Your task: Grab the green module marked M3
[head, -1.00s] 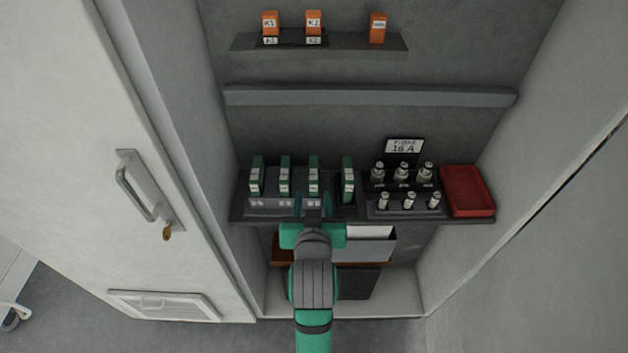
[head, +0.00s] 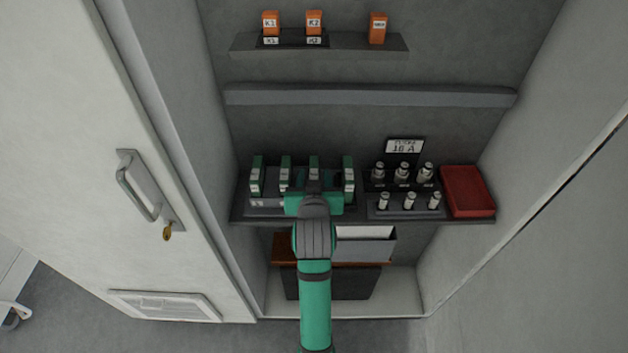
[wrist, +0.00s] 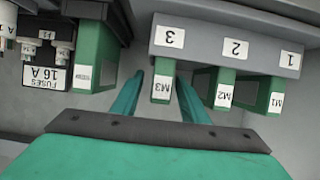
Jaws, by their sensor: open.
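The green module marked M3 (wrist: 162,85) stands in slot 3 of the grey holder (wrist: 205,45) in the wrist view. In the head view, module M3 (head: 314,163) shows only its upper part above my gripper (head: 314,187), which hides the rest. My gripper (wrist: 157,88) is open, with one green finger on each side of M3 in the wrist view. I see gaps beside the module, and cannot tell whether the fingers reach fully around it.
Green modules M2 (wrist: 223,92) and M1 (wrist: 270,97) stand beside M3, M2 close to one finger. Another green module (head: 348,174) stands in a separate black holder on the other side. Fuses (head: 403,175) and a red tray (head: 467,190) share the shelf.

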